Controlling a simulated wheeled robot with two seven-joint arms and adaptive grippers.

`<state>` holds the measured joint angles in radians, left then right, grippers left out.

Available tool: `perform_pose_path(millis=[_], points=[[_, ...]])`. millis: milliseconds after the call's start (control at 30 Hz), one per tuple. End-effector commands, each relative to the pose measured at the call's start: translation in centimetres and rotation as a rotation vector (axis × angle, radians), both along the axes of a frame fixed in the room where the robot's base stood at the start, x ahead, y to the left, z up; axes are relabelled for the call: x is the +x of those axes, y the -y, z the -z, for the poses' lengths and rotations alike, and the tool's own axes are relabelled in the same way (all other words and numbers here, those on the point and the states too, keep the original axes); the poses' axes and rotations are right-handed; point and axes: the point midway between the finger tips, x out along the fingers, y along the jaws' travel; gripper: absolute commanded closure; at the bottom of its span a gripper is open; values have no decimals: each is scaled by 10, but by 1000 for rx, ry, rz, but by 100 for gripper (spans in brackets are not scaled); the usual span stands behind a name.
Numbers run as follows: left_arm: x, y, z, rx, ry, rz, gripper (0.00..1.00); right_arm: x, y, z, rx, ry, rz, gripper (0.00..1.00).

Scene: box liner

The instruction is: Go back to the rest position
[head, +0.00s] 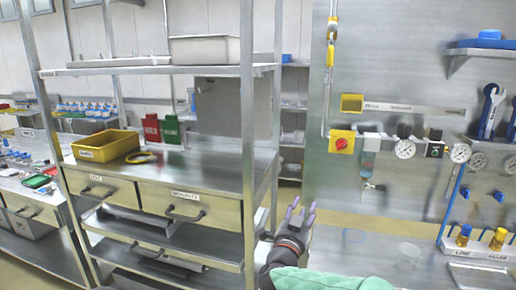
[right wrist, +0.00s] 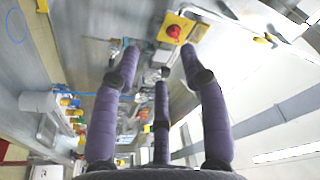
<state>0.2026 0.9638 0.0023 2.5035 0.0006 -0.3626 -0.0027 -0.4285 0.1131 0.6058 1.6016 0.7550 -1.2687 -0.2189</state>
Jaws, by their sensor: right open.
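My right gripper (head: 299,214) shows in the lower middle of the head view, with its fingers pointing up. It is in front of the steel bench, just right of the shelf unit's front post. Its fingers also show in the right wrist view (right wrist: 160,75), spread apart with nothing between them. The gripper is open and empty. My left gripper is not in the head view.
A steel shelf unit (head: 150,72) with drawers stands left and holds a yellow bin (head: 105,146). Gauges (head: 404,149) hang on the wall panel.

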Motion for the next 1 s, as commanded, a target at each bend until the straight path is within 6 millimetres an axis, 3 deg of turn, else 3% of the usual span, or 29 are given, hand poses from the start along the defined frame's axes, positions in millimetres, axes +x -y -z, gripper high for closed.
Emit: perform_pose_path(millis=[167, 267, 400, 533, 767, 900, 1000], points=[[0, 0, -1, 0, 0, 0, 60, 15, -4, 62, -55, -123, -74, 56], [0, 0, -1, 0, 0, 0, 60, 20, -7, 110, -85, -222, -133, 56], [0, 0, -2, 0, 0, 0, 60, 16, -9, 198, -122, -405, -239, 56], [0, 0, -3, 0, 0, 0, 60, -5, -10, 281, -133, -589, -340, 56], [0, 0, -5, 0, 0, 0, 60, -78, -10, 413, -102, -919, -514, 56], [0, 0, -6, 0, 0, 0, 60, -142, -11, 478, -53, -1121, -621, 56], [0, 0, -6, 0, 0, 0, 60, -197, -14, 516, -5, -1266, -700, 56]])
